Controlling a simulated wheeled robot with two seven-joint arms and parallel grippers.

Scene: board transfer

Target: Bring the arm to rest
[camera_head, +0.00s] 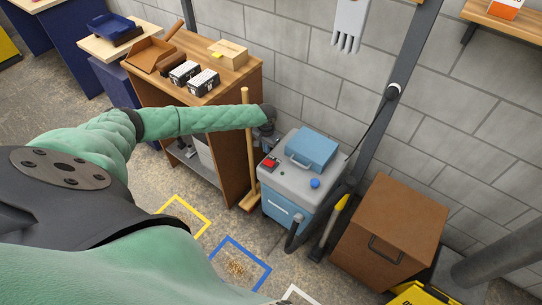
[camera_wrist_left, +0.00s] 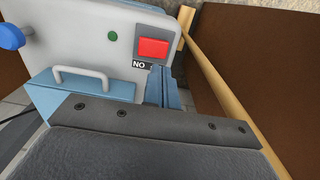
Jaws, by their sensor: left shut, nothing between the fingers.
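My left arm (camera_head: 195,122) in its green sleeve stretches across the head view from the left toward the machine. My left gripper (camera_head: 268,138) is at its far end, beside the back left corner of the grey-topped machine (camera_head: 295,180). In the left wrist view the fingers (camera_wrist_left: 165,88) are together and empty, in front of the machine's panel. A red button (camera_wrist_left: 152,48) with a partly hidden label lies just beyond them. Whether the fingers touch the machine cannot be told. My right gripper is not in view.
A wooden broom (camera_head: 248,150) stands between the machine and a wooden workbench (camera_head: 235,78) holding boxes and a tray. A brown cabinet (camera_head: 393,228) is on the right. Yellow (camera_head: 185,202) and blue (camera_head: 262,268) floor outlines lie in front, with crumbs inside the blue one.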

